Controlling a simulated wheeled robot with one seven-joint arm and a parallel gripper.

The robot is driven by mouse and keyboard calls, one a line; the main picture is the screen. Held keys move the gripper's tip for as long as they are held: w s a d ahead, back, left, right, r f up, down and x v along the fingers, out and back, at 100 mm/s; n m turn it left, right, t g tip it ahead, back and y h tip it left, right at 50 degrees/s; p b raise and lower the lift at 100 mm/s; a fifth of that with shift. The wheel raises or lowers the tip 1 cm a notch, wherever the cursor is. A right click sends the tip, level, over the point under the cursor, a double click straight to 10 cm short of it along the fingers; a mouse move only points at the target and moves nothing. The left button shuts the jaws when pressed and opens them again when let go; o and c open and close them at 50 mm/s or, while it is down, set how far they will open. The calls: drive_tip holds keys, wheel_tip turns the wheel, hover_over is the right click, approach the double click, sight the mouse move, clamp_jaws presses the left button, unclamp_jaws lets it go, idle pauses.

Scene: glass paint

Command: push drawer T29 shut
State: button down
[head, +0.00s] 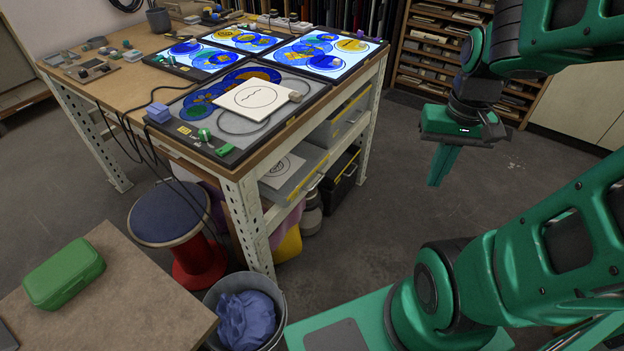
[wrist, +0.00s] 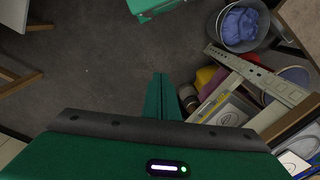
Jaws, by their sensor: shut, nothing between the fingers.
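My gripper (head: 436,183) hangs over the open floor to the right of the worktable, fingers pointing down. It is shut and empty, and it shows in the wrist view (wrist: 160,77) too. Under the worktable's top, on its right side, are a grey upper drawer (head: 338,124), a grey lower drawer (head: 297,182) with a paper drawing inside, and a black drawer or box (head: 342,180) beside it. They carry yellow marks, too small to read, so I cannot tell which is T29. The gripper is clearly apart from all of them.
The worktable (head: 140,77) carries lit panels and glass pieces. A blue-topped stool (head: 168,212), a grey bin (head: 272,338) with a blue bag and a bench with a green case (head: 64,273) stand at the left front. A shelf rack (head: 432,50) stands behind. The floor between is clear.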

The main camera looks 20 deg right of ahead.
drive_tip(key=w+a+f+t+y, duration=0.1)
drive_tip(key=w+f+y, duration=0.1)
drive_tip(key=w+f, duration=0.9)
drive_tip(key=m+t+y, duration=0.4)
drive_tip(key=m+t, duration=0.1)
drive_tip(key=t, duration=0.1)
approach(306, 179)
wheel_tip(306, 179, down, 4)
drive_tip(key=w+a, duration=0.2)
drive_tip(key=shift+w+a, duration=0.45)
drive_tip(key=shift+a, duration=0.15)
drive_tip(key=shift+w, duration=0.1)
